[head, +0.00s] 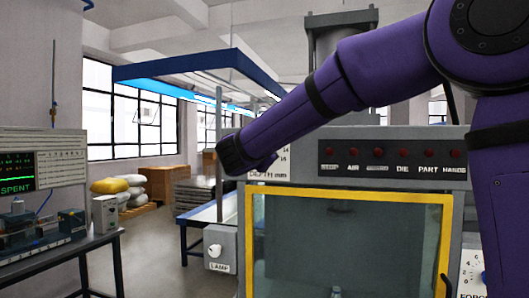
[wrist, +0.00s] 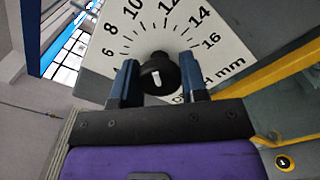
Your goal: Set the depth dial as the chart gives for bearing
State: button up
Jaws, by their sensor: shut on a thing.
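The depth dial's scale plate (wrist: 160,25) is white, with numbers from 6 to 16 and a partly covered "mm" label in the wrist view. Its black round knob (wrist: 158,76) has a white mark, nearly upright in the picture, in line with the gap between 10 and 12. My gripper (wrist: 158,72) has its two blue fingers closed on the knob's sides. In the head view, my purple arm hides most of the dial; only the plate's edge with 14, 16 and "DEPTH mm" (head: 270,175) shows. I see no readable chart for bearing.
A yellow-framed clear guard (head: 350,245) fronts the machine below the dial. A row of red lamps (head: 390,153) is to the right, a LAMP switch box (head: 220,248) to the left. A screen reading SPENT (head: 17,172) stands at far left. A force dial (head: 472,270) is partly visible.

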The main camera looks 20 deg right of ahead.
jog(key=m, duration=0.4)
jog(key=shift+m, duration=0.3)
jog(key=m, duration=0.4)
jog(key=shift+m, duration=0.3)
jog(key=o, duration=0.9)
jog(key=shift+a+r, duration=0.1)
jog(key=v, duration=1)
jog(key=shift+s+a, duration=0.2)
jog(key=shift+s, duration=0.1)
